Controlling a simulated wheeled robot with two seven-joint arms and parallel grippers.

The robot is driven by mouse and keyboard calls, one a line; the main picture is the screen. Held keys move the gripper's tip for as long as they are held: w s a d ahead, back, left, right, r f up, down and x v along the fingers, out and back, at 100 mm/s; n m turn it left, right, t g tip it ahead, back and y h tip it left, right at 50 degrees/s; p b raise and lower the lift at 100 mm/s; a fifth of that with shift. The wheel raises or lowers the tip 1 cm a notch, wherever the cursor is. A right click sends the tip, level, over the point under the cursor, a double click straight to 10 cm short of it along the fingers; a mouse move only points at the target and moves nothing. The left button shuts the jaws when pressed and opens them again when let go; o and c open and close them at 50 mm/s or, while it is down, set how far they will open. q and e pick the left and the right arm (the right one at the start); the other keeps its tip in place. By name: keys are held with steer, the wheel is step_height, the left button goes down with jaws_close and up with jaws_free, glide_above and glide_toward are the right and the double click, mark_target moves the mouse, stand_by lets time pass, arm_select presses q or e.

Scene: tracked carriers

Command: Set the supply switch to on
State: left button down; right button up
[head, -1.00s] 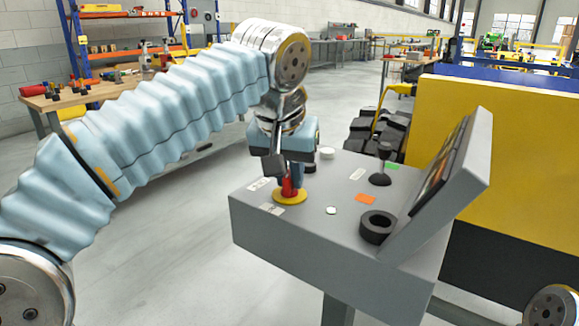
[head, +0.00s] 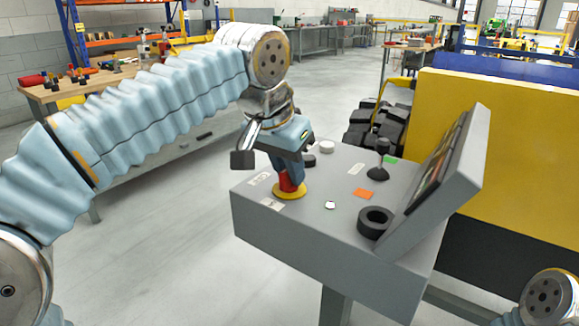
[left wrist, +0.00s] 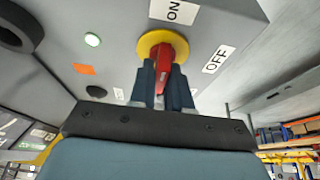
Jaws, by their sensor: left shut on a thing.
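The supply switch is a red handle (left wrist: 164,66) on a yellow disc (left wrist: 176,40), at the near left of the grey console; the head view also shows the red handle (head: 287,183). My left gripper (left wrist: 161,88) is shut on the handle, one finger on each side. In the left wrist view the ON label (left wrist: 174,11) lies above the disc and the OFF label (left wrist: 218,59) to its right. The handle runs roughly up and down there; its exact setting I cannot tell. My right gripper is out of view.
The grey console (head: 300,232) also carries a black joystick (head: 382,163), a black ring (head: 376,222), a white button (head: 330,205) and a tilted screen (head: 440,165). A yellow and black machine (head: 520,150) stands behind it. The floor to the left is open.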

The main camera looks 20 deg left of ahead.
arm_select(q)
steer(key=c, duration=1.2)
jaws_free()
steer(key=shift+o, duration=0.2)
steer(key=v, duration=1.3)
steer(key=shift+r+p, duration=0.4)
